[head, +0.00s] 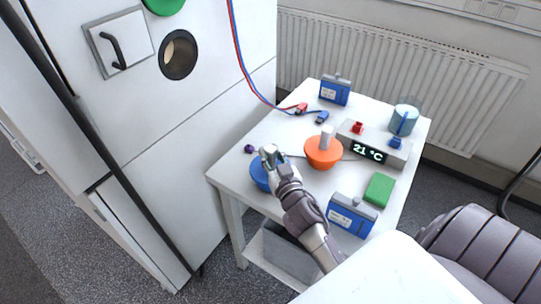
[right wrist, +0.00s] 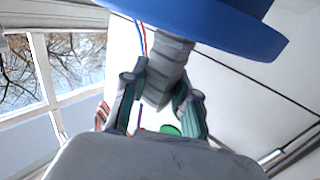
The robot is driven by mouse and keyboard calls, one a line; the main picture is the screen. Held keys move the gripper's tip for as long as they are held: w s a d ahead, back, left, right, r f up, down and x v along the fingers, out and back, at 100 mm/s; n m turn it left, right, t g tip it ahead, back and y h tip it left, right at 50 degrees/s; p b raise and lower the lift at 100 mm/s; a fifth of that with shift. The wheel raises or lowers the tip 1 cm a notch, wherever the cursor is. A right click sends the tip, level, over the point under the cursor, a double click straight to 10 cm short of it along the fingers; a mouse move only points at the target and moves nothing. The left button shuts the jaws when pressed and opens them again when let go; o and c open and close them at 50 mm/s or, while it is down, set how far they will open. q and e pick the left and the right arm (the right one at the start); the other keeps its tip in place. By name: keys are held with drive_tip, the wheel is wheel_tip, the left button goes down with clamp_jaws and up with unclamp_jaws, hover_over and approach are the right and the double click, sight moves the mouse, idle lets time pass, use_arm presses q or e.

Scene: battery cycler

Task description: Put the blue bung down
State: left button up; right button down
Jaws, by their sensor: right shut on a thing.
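The blue bung (head: 258,175) is at the near left of the white table, partly hidden behind my right gripper (head: 269,156). In the right wrist view the wide blue disc of the bung (right wrist: 225,22) fills the top. Its grey ribbed stem (right wrist: 165,75) stands between the fingers of my right gripper (right wrist: 160,100), which is shut on it. I cannot tell whether the bung touches the table top (head: 230,170). My left gripper is not in view.
An orange bung (head: 323,152) stands right of the blue one, a small purple object (head: 249,149) left. Blue boxes (head: 351,215) (head: 335,90), a green block (head: 379,190) and a display unit (head: 370,151) take up the table. A white cabinet (head: 190,110) with a round port (head: 178,54) stands left.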

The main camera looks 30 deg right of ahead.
drive_tip(key=shift+f, duration=0.1)
drive_tip(key=c, duration=0.9)
unclamp_jaws()
drive_tip(key=shift+s, duration=0.25)
drive_tip(key=b+v, duration=0.2)
drive_tip(key=v, duration=0.9)
drive_tip(key=shift+s, duration=0.25)
